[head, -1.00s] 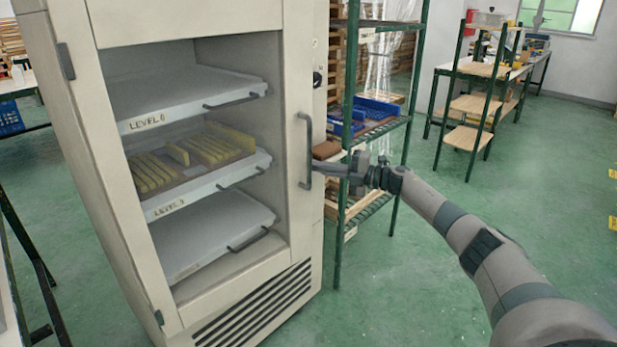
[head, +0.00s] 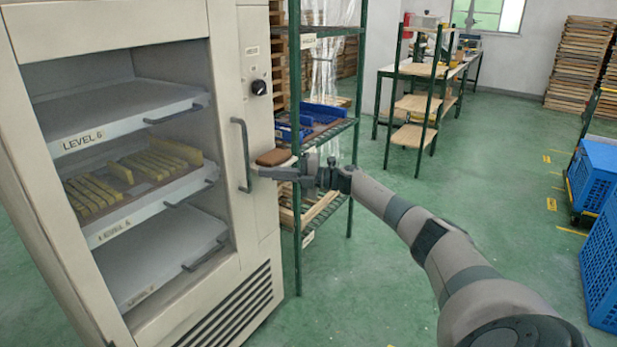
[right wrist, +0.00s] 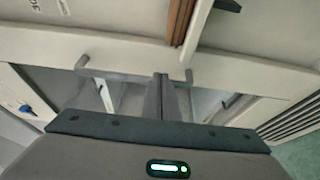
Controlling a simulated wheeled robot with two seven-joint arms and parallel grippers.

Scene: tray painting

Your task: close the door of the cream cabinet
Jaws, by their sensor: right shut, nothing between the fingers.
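The cream cabinet (head: 265,215) stands at the left in the head view. Its door (head: 225,60) frames a large window and looks flush or nearly flush with the front; I cannot tell whether it is fully shut. The vertical grey handle (head: 243,155) is on the door's right side. My right gripper (head: 262,172) is shut and empty, its fingertips close beside the handle's lower part; contact is unclear. In the right wrist view, the shut fingers (right wrist: 165,95) lie by the handle bar (right wrist: 125,76). My left gripper is not in view.
Trays (head: 125,110) sit inside the cabinet, the middle one with yellow pieces. A green rack (head: 296,120) with blue bins and a brown block (head: 273,157) stands just behind my right gripper. Blue crates (head: 600,265) are at the far right. Green floor between is clear.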

